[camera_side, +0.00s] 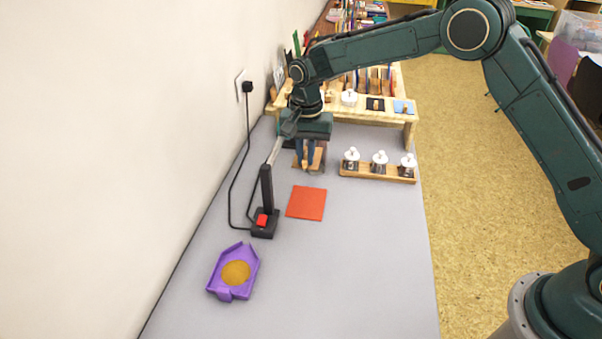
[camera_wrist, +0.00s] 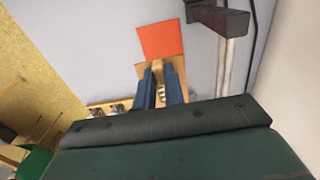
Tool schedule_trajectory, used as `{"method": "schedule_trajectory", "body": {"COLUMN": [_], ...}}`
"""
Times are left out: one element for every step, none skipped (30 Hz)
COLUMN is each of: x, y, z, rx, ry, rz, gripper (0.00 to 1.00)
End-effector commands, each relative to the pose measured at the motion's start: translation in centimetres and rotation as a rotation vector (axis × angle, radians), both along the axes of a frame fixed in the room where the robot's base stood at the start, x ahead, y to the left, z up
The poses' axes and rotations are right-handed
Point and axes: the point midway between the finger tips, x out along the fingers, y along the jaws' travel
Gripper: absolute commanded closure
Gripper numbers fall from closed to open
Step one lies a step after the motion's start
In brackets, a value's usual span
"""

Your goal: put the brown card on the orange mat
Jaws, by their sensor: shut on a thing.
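The orange mat (camera_side: 306,203) lies flat and bare on the grey table; it also shows at the top of the wrist view (camera_wrist: 160,40). My gripper (camera_side: 306,163) is just behind the mat, toward the shelf. Its blue fingers (camera_wrist: 161,74) are shut on the brown card (camera_wrist: 170,65). In the wrist view the card's far edge meets the mat's near edge in the picture. In the side view the card (camera_side: 319,157) is partly hidden by the fingers and looks tilted. Its exact height above the table is hard to tell.
A black stand with a red button (camera_side: 262,221) and a raised arm is left of the mat, its cable by the wall. A purple tray (camera_side: 223,291) with a brown pad is in front. A wooden rack (camera_side: 378,174) of several stamps is right; a wooden shelf (camera_side: 342,116) is behind.

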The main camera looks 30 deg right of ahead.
Motion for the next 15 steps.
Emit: {"method": "schedule_trajectory", "body": {"x": [-0.1,-0.1,-0.1,-0.1,-0.1,-0.1,-0.1,-0.1,-0.1,-0.1,-0.1,-0.1,-0.1,-0.1,-0.1], "y": [0.0,0.0,0.0,0.0,0.0,0.0,0.0,0.0,0.0,0.0,0.0,0.0,0.0,0.0,0.0], "z": [-1.1,-1.7,-2.5,-3.0,-3.6,-4.4,-4.9,-5.5,-6.3,-6.8,-7.4,-8.1,-8.5,-9.0,-9.5], "rx": [-0.001,-0.001,-0.001,-0.001,-0.001,-0.001,-0.001,-0.001,-0.001,-0.001,-0.001,-0.001,-0.001,-0.001,-0.001], "ry": [0.004,0.005,0.004,0.004,0.004,0.004,0.004,0.004,0.004,0.004,0.004,0.004,0.004,0.002,0.002], "rz": [0.0,0.0,0.0,0.0,0.0,0.0,0.0,0.0,0.0,0.0,0.0,0.0,0.0,0.0,0.0], "gripper": [1.0,1.0,1.0,1.0,1.0,1.0,1.0,1.0,1.0,1.0,1.0,1.0,1.0,1.0,1.0]}}
